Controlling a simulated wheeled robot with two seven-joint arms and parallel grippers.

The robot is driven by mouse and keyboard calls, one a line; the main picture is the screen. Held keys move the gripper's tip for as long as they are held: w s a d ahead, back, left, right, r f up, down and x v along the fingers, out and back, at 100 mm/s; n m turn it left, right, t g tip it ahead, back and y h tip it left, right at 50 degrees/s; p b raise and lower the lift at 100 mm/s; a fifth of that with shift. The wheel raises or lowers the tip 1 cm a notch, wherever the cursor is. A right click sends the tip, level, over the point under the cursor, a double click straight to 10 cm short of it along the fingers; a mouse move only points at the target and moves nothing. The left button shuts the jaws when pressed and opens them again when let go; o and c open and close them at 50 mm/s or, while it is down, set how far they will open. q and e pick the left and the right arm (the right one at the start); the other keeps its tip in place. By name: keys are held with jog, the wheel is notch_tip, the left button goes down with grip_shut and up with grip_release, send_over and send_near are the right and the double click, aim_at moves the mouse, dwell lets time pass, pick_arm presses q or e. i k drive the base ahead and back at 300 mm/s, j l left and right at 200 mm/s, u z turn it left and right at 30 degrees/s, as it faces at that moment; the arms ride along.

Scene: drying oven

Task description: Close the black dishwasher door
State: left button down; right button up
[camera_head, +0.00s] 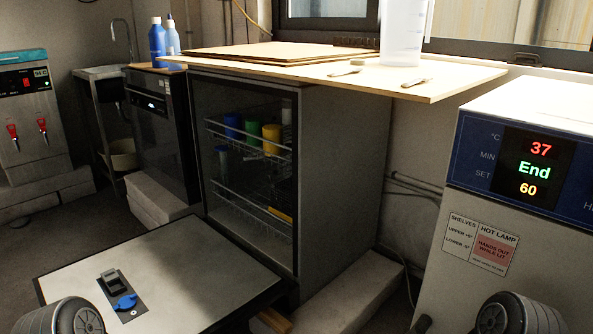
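The dishwasher (338,170) stands under the wooden counter with its front open. Its door (190,270) is folded down and lies about flat in front of the opening, inner face up. The inner face is grey with a dark edge, and has a dispenser with a blue cap (125,302). Inside, an upper rack (245,146) holds blue, green and yellow cups, and a lower rack (250,215) shows below. Rounded grey parts of my arms show at the bottom left and bottom right corners. The left one overlaps the door's near left corner in the picture. Neither gripper's fingers are in view.
A drying oven (525,175) with a lit display reading "End" stands at right. A dark appliance (160,135) stands left of the dishwasher. The wooden counter (330,75) overhangs the dishwasher. A pale plinth block (345,290) lies along the dishwasher's right foot.

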aim_at(187, 276)
jog(key=i+j+u, duration=0.15)
jog(key=j+u, duration=0.2)
jog(key=i+j+u, duration=0.2)
jog(key=u, duration=0.15)
jog(key=i+j+u, duration=0.3)
jog(key=k+l, duration=0.05)
